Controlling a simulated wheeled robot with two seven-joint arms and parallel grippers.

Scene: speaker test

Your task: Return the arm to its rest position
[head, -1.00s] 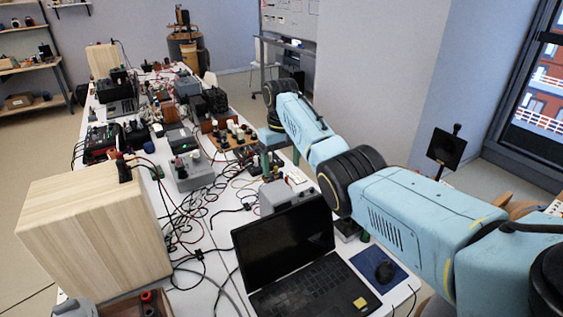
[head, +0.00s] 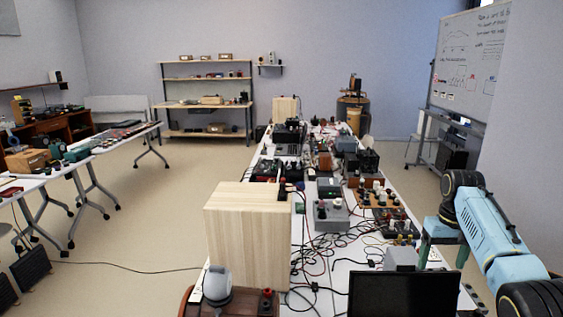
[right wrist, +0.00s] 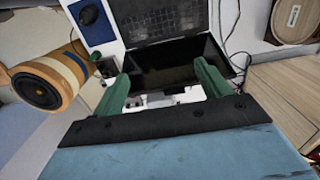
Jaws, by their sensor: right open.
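My right arm is light blue with black joints and comes in from the right in the head view. My right gripper (head: 444,248) has green fingers pointing down by the right edge of the white table, beyond the laptop (head: 405,292). In the right wrist view, the right gripper (right wrist: 163,72) has its two green fingers well apart with nothing held between them. The open laptop (right wrist: 160,22) shows beyond the fingers there, its dark screen partly between them. My left gripper is not in view.
A large wooden box (head: 245,238) stands at the table's near left. Tangled cables, a grey box (head: 331,214) and other electronics crowd the white table. A wooden cylinder with a black face (right wrist: 50,82) is left in the wrist view. Open floor (head: 170,225) lies left of the table.

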